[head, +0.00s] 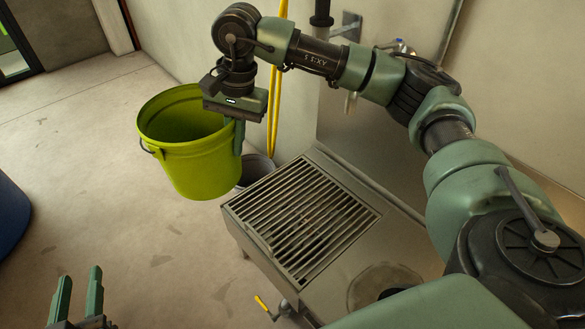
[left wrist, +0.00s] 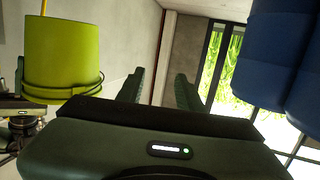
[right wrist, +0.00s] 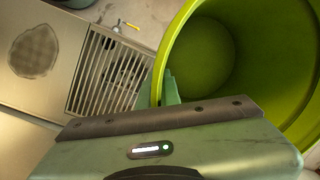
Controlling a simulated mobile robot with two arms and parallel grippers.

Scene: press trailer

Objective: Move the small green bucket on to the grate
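The green bucket (head: 195,160) hangs upright in the air to the left of the grate, its open top facing up. It is empty inside in the right wrist view (right wrist: 205,60) and also shows in the left wrist view (left wrist: 62,55). My right gripper (head: 239,135) is shut on the bucket's right rim. The metal grate (head: 305,215) is set in the top of a steel unit, with nothing on it; its bars also show in the right wrist view (right wrist: 105,70). My left gripper (head: 79,282) is open and empty, low at the left, apart from the bucket.
A grey bucket (head: 257,168) stands on the floor behind the steel unit's left end. A yellow-handled valve (head: 263,304) sticks out at the unit's front. A round plate (head: 385,283) lies right of the grate. A blue barrel (head: 10,215) stands far left. Floor between is clear.

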